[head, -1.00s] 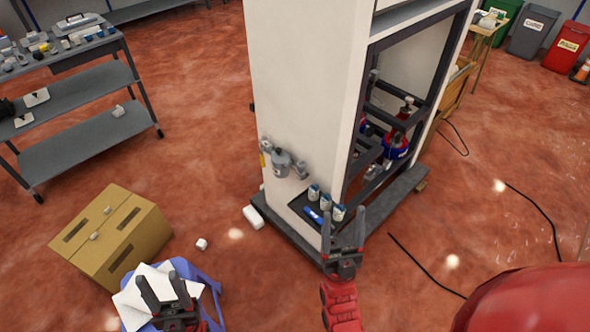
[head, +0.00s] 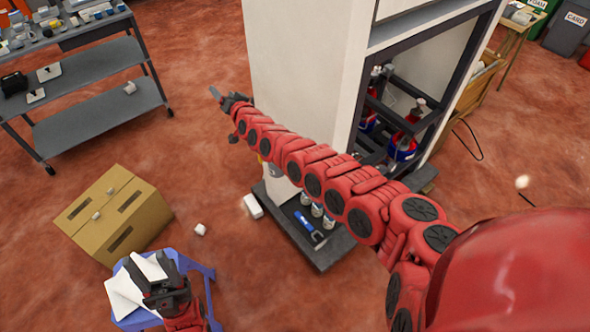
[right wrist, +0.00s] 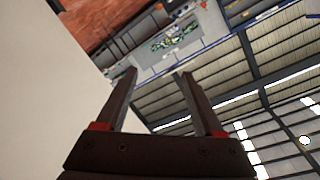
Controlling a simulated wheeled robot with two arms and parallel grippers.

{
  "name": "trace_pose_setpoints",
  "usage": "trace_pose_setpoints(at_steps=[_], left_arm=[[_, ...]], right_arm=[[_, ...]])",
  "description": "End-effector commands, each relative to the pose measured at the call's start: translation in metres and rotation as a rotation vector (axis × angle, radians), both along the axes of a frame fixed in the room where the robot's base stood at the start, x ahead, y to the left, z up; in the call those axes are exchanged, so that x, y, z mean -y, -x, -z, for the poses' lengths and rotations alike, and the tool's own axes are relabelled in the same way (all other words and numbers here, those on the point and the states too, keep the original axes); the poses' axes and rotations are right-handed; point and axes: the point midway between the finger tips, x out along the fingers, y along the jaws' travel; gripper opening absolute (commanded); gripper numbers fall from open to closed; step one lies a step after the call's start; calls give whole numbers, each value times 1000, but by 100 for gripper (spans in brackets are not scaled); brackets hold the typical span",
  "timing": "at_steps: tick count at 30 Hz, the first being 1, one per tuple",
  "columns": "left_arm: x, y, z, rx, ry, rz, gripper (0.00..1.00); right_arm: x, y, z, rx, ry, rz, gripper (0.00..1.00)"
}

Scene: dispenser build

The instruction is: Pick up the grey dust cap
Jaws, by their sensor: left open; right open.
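I cannot pick out the grey dust cap for certain. The grey fitting on the cabinet's side, seen earlier, is now mostly hidden behind my right arm. My right gripper (head: 222,98) is raised at the cabinet's left side, pointing left. In the right wrist view the right gripper (right wrist: 157,78) is open with nothing between its fingers. My left gripper (head: 150,275) is open over the blue stool (head: 205,271) and the white sheets (head: 122,297) on it; I see nothing held. A small pale piece (head: 200,229) lies on the floor.
The white cabinet (head: 305,75) stands on a dark base, with several cans and a blue tool (head: 306,224) at its foot. A cardboard box (head: 125,235) and a white block (head: 253,206) are on the floor. A grey shelf cart (head: 95,115) stands at upper left.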

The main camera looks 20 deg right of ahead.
Motion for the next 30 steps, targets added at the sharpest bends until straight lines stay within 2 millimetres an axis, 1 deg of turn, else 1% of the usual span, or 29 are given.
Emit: trace_pose_setpoints(at_steps=[2, 4, 5, 6, 8, 9, 12, 15, 18, 19, 22, 26, 28, 30], left_arm=[[0, 0, 0, 0, 0, 0, 50], [0, 0, 0, 0, 0, 0, 50], [0, 0, 0, 0, 0, 0, 50], [0, 0, 0, 0, 0, 0, 50], [0, 0, 0, 0, 0, 0, 50], [0, 0, 0, 0, 0, 0, 50], [0, 0, 0, 0, 0, 0, 50], [0, 0, 0, 0, 0, 0, 50], [0, 0, 5, 0, 0, 0, 50], [0, 0, 9, 0, 0, 0, 50], [0, 0, 26, 0, 0, 0, 50], [0, 0, 53, 0, 0, 0, 50], [0, 0, 65, 0, 0, 0, 50], [0, 0, 78, 0, 0, 0, 50]], right_arm=[[-7, 14, 17, -137, 99, -93, 70], [-1, 37, 45, -282, 198, -154, 70], [7, 48, 57, -343, 243, -169, 70], [21, 66, 74, -428, 304, -185, 70], [50, 92, 98, -549, 389, -190, 70], [71, 108, 110, -620, 436, -184, 70], [121, 146, 132, -774, 536, -156, 70], [158, 174, 143, -877, 595, -126, 70], [175, 185, 149, -923, 619, -108, 70], [178, 186, 152, -929, 621, -106, 70], [179, 185, 165, -935, 624, -106, 70], [179, 178, 182, -930, 622, -106, 70], [176, 173, 194, -930, 619, -112, 70], [178, 169, 206, -931, 618, -109, 70]])
